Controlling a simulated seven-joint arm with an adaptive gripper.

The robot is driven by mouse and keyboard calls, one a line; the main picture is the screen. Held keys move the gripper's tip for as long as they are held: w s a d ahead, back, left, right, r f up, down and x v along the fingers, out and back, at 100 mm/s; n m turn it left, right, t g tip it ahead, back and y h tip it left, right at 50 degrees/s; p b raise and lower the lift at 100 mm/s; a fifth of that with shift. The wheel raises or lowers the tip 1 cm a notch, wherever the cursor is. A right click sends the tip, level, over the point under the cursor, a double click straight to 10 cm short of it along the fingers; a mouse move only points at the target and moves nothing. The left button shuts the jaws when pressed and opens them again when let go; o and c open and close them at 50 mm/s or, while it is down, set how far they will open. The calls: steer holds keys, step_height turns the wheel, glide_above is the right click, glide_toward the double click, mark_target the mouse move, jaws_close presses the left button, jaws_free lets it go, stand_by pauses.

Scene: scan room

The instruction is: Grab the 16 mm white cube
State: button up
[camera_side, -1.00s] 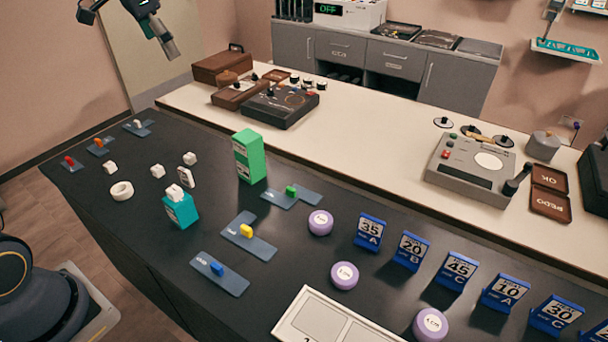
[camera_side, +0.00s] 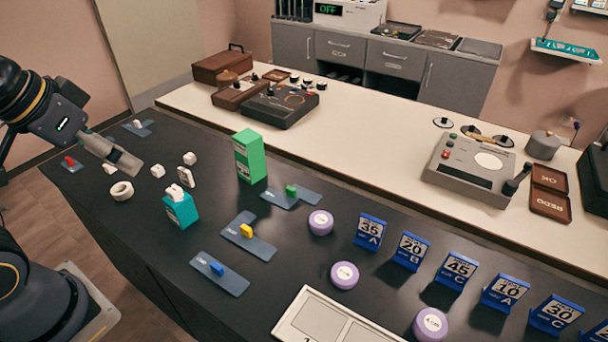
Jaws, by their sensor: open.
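Several small white pieces stand on the dark bench at the left. One white cube (camera_side: 190,158) is at the back, another white cube (camera_side: 157,171) is left of it, and a third white piece (camera_side: 110,169) is partly hidden by my gripper. A taller white block (camera_side: 186,178) stands behind the teal box (camera_side: 180,211), which carries a small white piece (camera_side: 175,192) on top. I cannot tell which one is 16 mm. My gripper (camera_side: 128,164) is open, tilted down to the right, above the bench and left of the two cubes. Nothing shows between its fingers.
A white ring (camera_side: 121,190) lies just below my gripper in the picture. A green box (camera_side: 250,157) stands upright to the right. Blue-grey plates with coloured pieces, such as the yellow one (camera_side: 247,231), lie around. Purple discs (camera_side: 320,222) and blue number stands (camera_side: 370,232) are farther right.

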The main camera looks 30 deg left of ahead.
steer(key=c, duration=0.5)
